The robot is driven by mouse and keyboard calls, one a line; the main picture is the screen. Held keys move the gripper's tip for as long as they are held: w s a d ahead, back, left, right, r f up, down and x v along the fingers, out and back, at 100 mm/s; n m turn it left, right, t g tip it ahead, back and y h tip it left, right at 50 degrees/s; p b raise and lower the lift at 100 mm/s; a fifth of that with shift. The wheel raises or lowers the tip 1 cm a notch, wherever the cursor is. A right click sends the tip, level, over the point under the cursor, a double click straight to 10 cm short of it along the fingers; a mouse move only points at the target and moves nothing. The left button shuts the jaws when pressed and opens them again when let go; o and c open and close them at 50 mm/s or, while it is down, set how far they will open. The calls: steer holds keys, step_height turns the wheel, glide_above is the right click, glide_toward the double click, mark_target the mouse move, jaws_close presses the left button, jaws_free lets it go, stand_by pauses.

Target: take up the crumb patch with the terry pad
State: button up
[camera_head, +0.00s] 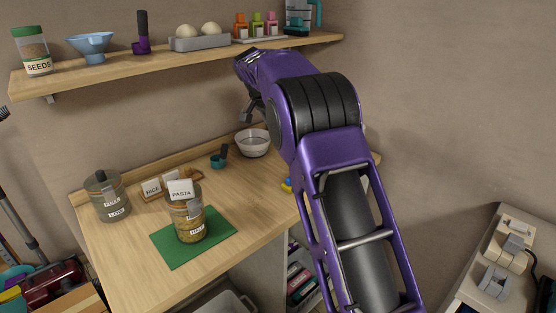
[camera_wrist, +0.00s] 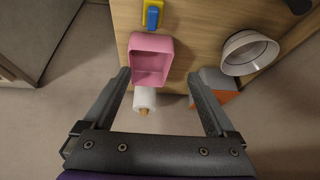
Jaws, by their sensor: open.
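My gripper (camera_wrist: 160,76) is open and empty in the wrist view, with its two fingers apart over a pink open box. In the head view my gripper (camera_head: 247,113) hangs above the back of the wooden counter, near a pale bowl. A small blue and yellow item (camera_wrist: 152,14) lies beyond the pink box in the wrist view, and partly shows beside my arm in the head view (camera_head: 287,185). I cannot tell whether it is the terry pad. I cannot make out a crumb patch; my arm hides the counter's right part.
The pink box (camera_wrist: 137,57), a white roll (camera_wrist: 144,98) and the pale bowl (camera_wrist: 248,55) are near my fingers. A pasta jar (camera_head: 187,214) stands on a green mat (camera_head: 220,236). A shelf (camera_head: 130,65) with several items runs above. The counter's front left (camera_head: 120,255) is clear.

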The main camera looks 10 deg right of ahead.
steer(key=g, duration=0.2)
glide_toward(286, 178)
steer(key=shift+m+y, duration=0.3)
steer(key=shift+m, duration=0.1)
steer(key=d+f, duration=0.1)
steer(key=w+d+f, duration=0.1)
steer(key=f, duration=0.1)
steer(key=d+f, duration=0.1)
steer(key=shift+w+d+f, duration=0.25)
steer(key=shift+w+f, duration=0.05)
steer(key=shift+w, duration=0.1)
steer(key=shift+x, duration=3.1)
steer(key=shift+s+d+t, duration=0.2)
steer(key=shift+t, duration=0.1)
steer(key=c, duration=1.4)
steer(key=shift+r, duration=0.1)
steer(key=shift+c, duration=0.2)
step_height(286, 178, up, 10)
steer(key=shift+f, duration=0.1)
